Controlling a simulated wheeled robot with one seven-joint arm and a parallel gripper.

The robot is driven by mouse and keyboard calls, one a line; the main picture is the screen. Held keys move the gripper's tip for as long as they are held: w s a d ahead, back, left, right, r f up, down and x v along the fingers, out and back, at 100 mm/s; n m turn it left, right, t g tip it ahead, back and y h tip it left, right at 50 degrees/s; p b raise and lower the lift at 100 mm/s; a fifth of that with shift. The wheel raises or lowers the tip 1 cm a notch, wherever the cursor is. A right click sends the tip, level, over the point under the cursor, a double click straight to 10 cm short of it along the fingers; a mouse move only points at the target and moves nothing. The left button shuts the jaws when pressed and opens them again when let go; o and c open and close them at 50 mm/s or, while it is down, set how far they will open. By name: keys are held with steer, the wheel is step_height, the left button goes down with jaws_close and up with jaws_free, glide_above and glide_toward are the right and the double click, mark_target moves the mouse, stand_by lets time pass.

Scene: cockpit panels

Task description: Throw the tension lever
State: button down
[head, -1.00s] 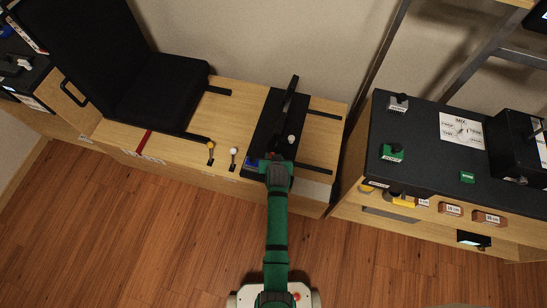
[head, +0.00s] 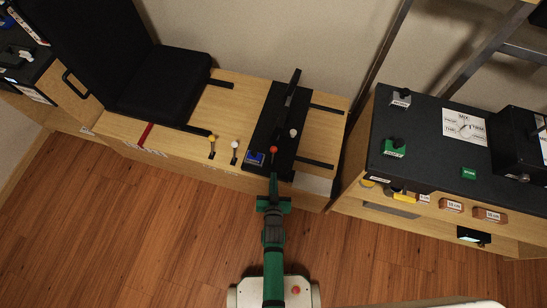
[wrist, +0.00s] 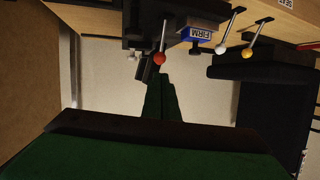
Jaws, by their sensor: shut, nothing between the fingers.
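A lever with a red ball knob (head: 273,149) stands at the front of the black panel (head: 264,131) on the wooden bench. A blue block (head: 255,158) sits just left of it. In the wrist view, which is upside down, the red knob (wrist: 160,58) hangs on a thin metal rod, and the blue block (wrist: 197,34) carries a label reading FIRM. My gripper (head: 273,178) is shut and empty, in front of the panel's front edge and pointing at the knob. In the wrist view its closed fingers (wrist: 161,92) lie just below the knob; whether they touch it is unclear.
Levers with a yellow knob (head: 212,137) and a white knob (head: 235,144) stand left of the panel. Another white knob (head: 293,132) is on the panel's right. A black seat (head: 165,85) is at left, a dark-topped cabinet (head: 425,130) at right. The floor in front is clear.

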mark_target(274, 152)
steer(key=x, duration=1.2)
steer(key=shift+w+f, duration=0.1)
steer(key=shift+w, duration=0.1)
